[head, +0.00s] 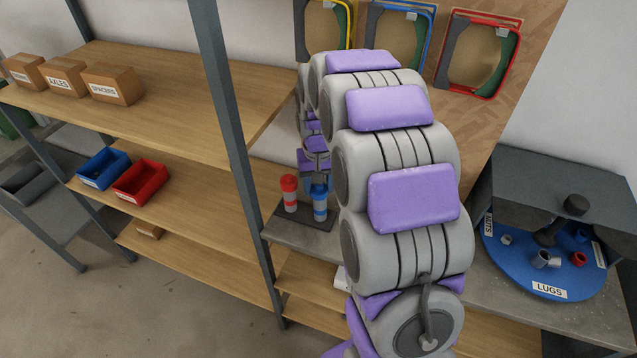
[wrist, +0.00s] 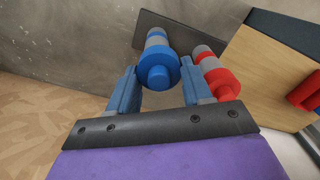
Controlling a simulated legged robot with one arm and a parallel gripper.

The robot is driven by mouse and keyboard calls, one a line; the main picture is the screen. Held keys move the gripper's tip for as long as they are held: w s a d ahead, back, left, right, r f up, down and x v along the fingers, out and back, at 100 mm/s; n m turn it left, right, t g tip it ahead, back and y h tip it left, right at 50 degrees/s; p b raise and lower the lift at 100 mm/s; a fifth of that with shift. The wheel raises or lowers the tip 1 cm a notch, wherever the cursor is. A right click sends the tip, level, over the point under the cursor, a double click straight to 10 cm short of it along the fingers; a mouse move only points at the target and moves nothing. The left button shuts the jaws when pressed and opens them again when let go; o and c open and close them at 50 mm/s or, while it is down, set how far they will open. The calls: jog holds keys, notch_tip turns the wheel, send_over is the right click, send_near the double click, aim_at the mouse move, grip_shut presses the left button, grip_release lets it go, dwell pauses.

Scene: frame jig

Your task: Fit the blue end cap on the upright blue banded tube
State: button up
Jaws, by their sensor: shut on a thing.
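The blue banded tube (head: 320,207) stands upright on a dark base plate (head: 294,217), beside a red banded tube (head: 290,199). In the wrist view the blue end cap (wrist: 158,73), with a round knob, lies in line with the blue banded tube (wrist: 156,36). My gripper (wrist: 158,68) has one finger on each side of the cap and is shut on it. In the head view my gripper (head: 318,182) is over the top of the blue tube, partly hidden by my arm. I cannot tell whether the cap is fully seated.
The red tube (wrist: 213,70) stands close to my right finger in the wrist view. A grey shelf post (head: 236,150) is left of the tubes. At right a blue turntable (head: 510,268) holds several small parts. Framed pieces hang on the board (head: 540,35) behind.

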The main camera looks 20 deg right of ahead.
jog(key=shift+d, duration=0.1)
jog(key=shift+d+f, duration=0.15)
jog(key=shift+d, duration=0.15)
jog(key=shift+a+f, duration=0.2)
jog(key=shift+f, duration=0.05)
jog(key=o, duration=1.1)
jog(key=shift+d, duration=0.1)
jog(key=shift+c, duration=0.2)
notch_tip(320, 180, up, 17)
jog(key=p, duration=0.3)
jog(key=shift+w+r+p, duration=0.15)
jog(key=shift+p, duration=0.15)
